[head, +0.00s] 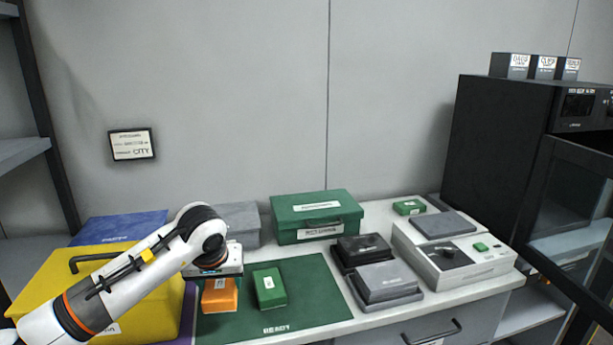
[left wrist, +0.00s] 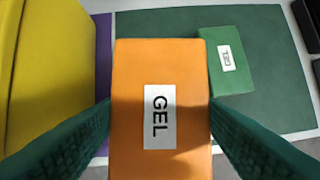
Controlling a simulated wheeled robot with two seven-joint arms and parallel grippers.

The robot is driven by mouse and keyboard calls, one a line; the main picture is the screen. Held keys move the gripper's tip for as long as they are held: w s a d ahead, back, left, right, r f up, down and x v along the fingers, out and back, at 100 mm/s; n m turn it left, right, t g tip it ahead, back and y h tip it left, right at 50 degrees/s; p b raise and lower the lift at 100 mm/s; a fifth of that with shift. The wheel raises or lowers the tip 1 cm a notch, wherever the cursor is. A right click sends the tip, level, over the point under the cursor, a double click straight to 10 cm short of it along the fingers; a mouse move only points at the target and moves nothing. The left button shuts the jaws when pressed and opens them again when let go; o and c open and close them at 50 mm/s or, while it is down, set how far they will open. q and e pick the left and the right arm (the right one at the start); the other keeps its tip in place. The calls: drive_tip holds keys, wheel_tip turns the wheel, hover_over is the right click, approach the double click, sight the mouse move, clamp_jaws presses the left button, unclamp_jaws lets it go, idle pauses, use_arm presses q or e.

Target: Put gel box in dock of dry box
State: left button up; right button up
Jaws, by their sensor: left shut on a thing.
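The gel box (head: 219,299) is orange with a white label. In the left wrist view the gel box (left wrist: 160,65) fills the middle and its label reads GEL. My left gripper (head: 217,279) is above it in the head view, and its two dark green fingers close on the box's sides. The box is over the left part of the green mat (head: 312,285); I cannot tell whether it touches the mat. No label that I can read marks the dry box or its dock. My right gripper is not in view.
A small green box (head: 269,288) lies right beside the gel box. A yellow case (head: 52,265) stands left. Behind are a large green case (head: 316,218) and a grey box (head: 240,222). Dark and grey boxes (head: 387,282) and a pale device (head: 452,262) stand right, near a black cabinet (head: 497,165).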

use_arm(q)
drive_tip(key=s+f+m+p, duration=0.1)
drive_tip(key=s+m+p, duration=0.1)
drive_tip(key=s, duration=1.3)
drive_tip(key=shift+s+d+f+h, duration=0.15)
drive_tip(key=shift+s+d+h, duration=0.1)
drive_tip(key=shift+s+h, duration=0.15)
